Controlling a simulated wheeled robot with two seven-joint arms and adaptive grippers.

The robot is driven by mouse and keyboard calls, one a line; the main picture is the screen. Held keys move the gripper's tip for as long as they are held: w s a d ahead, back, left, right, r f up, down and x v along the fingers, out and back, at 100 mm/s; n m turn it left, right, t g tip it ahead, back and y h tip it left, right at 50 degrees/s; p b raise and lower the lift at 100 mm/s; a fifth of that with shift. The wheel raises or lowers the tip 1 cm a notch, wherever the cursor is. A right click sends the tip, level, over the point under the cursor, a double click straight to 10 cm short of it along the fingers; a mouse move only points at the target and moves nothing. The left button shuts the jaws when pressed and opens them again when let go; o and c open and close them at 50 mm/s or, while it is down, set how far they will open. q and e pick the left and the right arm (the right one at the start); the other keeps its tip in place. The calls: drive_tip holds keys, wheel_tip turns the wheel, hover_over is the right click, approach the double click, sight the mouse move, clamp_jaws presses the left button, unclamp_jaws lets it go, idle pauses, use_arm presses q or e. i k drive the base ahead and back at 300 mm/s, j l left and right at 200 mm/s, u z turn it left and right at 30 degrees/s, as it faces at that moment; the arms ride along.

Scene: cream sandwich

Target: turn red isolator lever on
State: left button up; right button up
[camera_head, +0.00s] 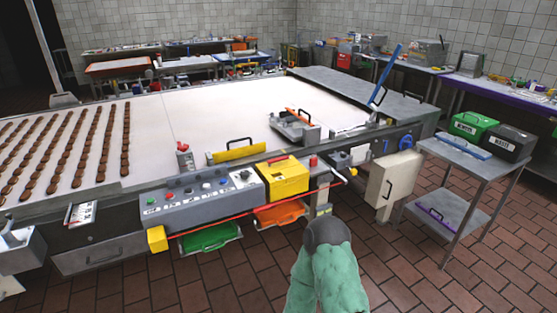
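I cannot pick out the isolator lever for certain. A small red-topped fitting (183,147) stands on the near edge of the conveyor table. Another small red part (313,161) sits to the right of the yellow box (286,178). A thin red line (250,215) runs along the table's front from a yellow block (157,239) up to the right. A green-sleeved part of my arm with a dark rounded joint comes in at the bottom centre, in front of the table. No gripper fingers show, so neither gripper is in view.
A grey control panel (202,199) with buttons is on the table front. Green (209,237) and orange (280,213) trays lie below. A cream cabinet (392,185) hangs at the right end. A grey side table (470,160) holds boxes. Tiled floor (430,285) is clear at lower right.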

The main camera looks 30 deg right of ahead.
sight(272, 161)
drive_tip(key=i+l+u, duration=0.1)
drive_tip(key=l, duration=0.25)
drive_tip(key=i+l+u, duration=0.15)
drive_tip(key=l, duration=0.25)
drive_tip(key=i+l+u, duration=0.1)
drive_tip(key=l, duration=0.3)
